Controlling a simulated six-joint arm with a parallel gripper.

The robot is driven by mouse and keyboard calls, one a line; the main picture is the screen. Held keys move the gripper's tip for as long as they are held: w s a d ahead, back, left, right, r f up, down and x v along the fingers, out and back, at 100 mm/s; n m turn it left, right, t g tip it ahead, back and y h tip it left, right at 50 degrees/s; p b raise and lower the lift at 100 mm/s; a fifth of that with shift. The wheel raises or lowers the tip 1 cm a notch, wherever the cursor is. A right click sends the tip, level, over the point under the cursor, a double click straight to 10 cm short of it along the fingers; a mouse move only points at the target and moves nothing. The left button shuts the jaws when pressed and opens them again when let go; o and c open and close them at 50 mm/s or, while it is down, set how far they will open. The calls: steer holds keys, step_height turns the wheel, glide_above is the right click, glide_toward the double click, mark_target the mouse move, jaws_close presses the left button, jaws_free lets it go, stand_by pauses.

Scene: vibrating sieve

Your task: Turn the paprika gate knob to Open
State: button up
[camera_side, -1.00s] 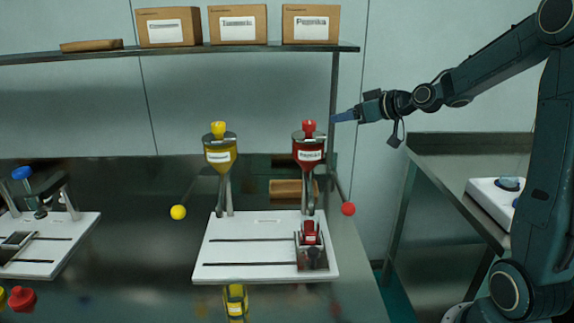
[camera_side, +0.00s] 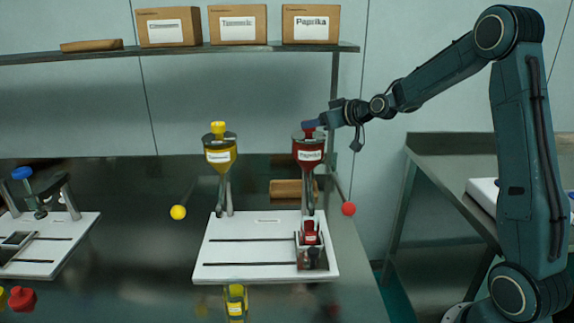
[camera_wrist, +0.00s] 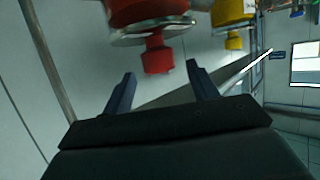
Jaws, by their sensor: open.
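The paprika hopper (camera_side: 308,153) is a red, labelled vessel on a stand at the right of the white board. A red knob (camera_wrist: 157,57) tops it. The wrist view shows the hopper inverted, with the knob hanging between my finger lines. A red ball (camera_side: 348,208) on a rod sticks out at the hopper's lower right. My gripper (camera_wrist: 161,69) is open, with one finger on either side of the knob in the wrist view. In the side view my gripper (camera_side: 309,125) reaches in from the right and partly covers the knob. I cannot tell whether the fingers touch it.
A yellow hopper (camera_side: 220,155) with a yellow knob stands close on the left. A small red container (camera_side: 310,232) sits on the white board (camera_side: 240,270) below the paprika hopper. A shelf (camera_side: 180,52) with boxes hangs above.

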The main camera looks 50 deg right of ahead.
steer(key=shift+x, duration=1.75)
steer(key=c, duration=1)
steer(key=shift+n+y, duration=0.5)
steer(key=shift+y, duration=0.1)
steer(key=shift+d+n+g+y, duration=0.1)
steer(key=shift+n+g+y, duration=0.2)
steer(key=shift+n+y, duration=1.1)
steer(key=shift+n+g+y, duration=1.3)
steer(key=shift+n+y, duration=0.8)
steer(key=shift+y, duration=0.3)
steer(key=shift+n+g+y, duration=0.5)
steer(key=shift+n, duration=0.1)
